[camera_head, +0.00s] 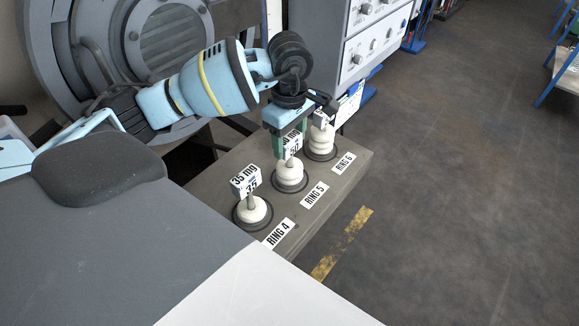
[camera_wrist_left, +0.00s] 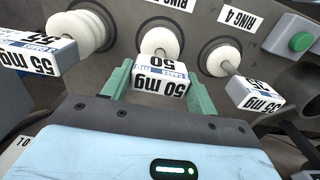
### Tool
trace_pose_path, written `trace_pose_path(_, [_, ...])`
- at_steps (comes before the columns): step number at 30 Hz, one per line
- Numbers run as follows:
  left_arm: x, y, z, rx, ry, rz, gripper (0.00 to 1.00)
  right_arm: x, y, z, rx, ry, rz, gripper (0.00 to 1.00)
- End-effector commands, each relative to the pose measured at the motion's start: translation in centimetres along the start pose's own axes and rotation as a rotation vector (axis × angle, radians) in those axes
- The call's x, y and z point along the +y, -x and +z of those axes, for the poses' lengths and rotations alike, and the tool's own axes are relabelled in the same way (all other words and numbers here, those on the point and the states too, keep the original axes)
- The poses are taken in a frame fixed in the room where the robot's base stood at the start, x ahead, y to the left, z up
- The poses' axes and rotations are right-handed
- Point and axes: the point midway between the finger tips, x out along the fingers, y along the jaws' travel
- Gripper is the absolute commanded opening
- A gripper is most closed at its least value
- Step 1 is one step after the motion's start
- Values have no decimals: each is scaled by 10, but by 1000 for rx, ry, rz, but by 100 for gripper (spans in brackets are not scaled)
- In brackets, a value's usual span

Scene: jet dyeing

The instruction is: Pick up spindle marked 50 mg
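The spindle marked 50 mg stands upright at RING 5, with a white stacked body (camera_head: 290,176) on a dark round base and a label block on top. In the left wrist view its 50 mg label (camera_wrist_left: 160,73) lies between the green fingers. My left gripper (camera_head: 290,143) points down over this spindle, partly hiding its label in the head view. In the left wrist view the gripper (camera_wrist_left: 160,92) is open, one finger on each side of the label, with a small gap showing. My right gripper is not in view.
The 35 mg spindle (camera_head: 251,211) stands at RING 4, and the 55 mg spindle (camera_wrist_left: 80,32) at RING 6, close on either side. They share a grey block (camera_head: 340,190). A large round machine (camera_head: 60,45) is behind my left arm. Open floor (camera_head: 450,200) lies to the right.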

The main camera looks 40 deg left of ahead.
Motion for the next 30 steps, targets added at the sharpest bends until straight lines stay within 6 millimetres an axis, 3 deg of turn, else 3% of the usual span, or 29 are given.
trace_pose_path(2, [0, 0, 0, 0, 0, 0, 48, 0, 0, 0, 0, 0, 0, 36])
trace_pose_path(11, [0, 0, 0, 0, 0, 0, 8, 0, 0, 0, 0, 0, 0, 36])
trace_pose_path(22, [0, 4, 0, -1, 0, 2, 7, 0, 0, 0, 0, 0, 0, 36])
trace_pose_path(30, [1, 21, 0, 0, 1, 2, 7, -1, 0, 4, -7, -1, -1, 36])
